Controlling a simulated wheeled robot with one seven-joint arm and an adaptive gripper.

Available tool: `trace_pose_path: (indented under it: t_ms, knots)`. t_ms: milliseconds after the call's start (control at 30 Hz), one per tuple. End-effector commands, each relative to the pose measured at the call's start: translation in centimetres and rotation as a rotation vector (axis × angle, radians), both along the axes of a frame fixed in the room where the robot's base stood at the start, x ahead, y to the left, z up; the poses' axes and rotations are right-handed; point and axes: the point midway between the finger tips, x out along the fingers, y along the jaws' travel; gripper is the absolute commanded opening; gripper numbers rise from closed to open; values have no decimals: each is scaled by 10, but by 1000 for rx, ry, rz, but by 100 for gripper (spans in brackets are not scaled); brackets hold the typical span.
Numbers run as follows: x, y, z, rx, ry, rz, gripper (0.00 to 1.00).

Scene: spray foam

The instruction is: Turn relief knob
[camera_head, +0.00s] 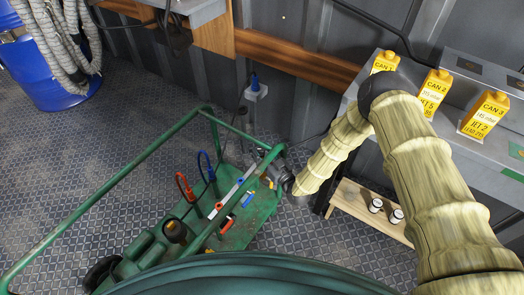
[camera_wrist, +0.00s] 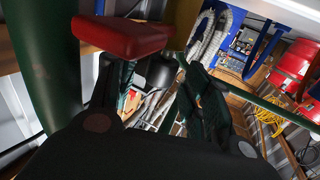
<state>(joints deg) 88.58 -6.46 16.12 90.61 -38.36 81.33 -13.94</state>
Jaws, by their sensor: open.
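A red, block-like part (camera_wrist: 122,37), perhaps the relief knob, is large and close in the upper left of the wrist view. It overlaps the tip of my gripper's left finger; I cannot tell whether they touch. My gripper (camera_wrist: 157,70) is open, with its dark green fingers apart and no object clearly held. In the head view my gripper (camera_head: 283,180) is at the right end of the green cart (camera_head: 145,172), low beside its frame. The red part cannot be made out there, and my gripper covers some of that end.
The cart carries a grey bar (camera_head: 233,190) and red and blue handles. Yellow cans (camera_head: 434,88) stand on the grey bench (camera_head: 470,150) at right. White cups (camera_head: 376,205) sit on a low wooden shelf (camera_head: 350,208). A blue drum (camera_head: 50,85) with hoses is at upper left. Floor left of the cart is clear.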

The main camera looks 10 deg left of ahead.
Motion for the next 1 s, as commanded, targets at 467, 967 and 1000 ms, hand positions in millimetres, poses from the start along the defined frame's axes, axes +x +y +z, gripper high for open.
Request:
trace_pose_path:
  t_ms: [467,967,1000]
  knots:
    - [-58,-61,0,-1,1,-2,49]
    - [-74,-77,0,0,0,0,49]
    - [-74,-77,0,0,0,0,49]
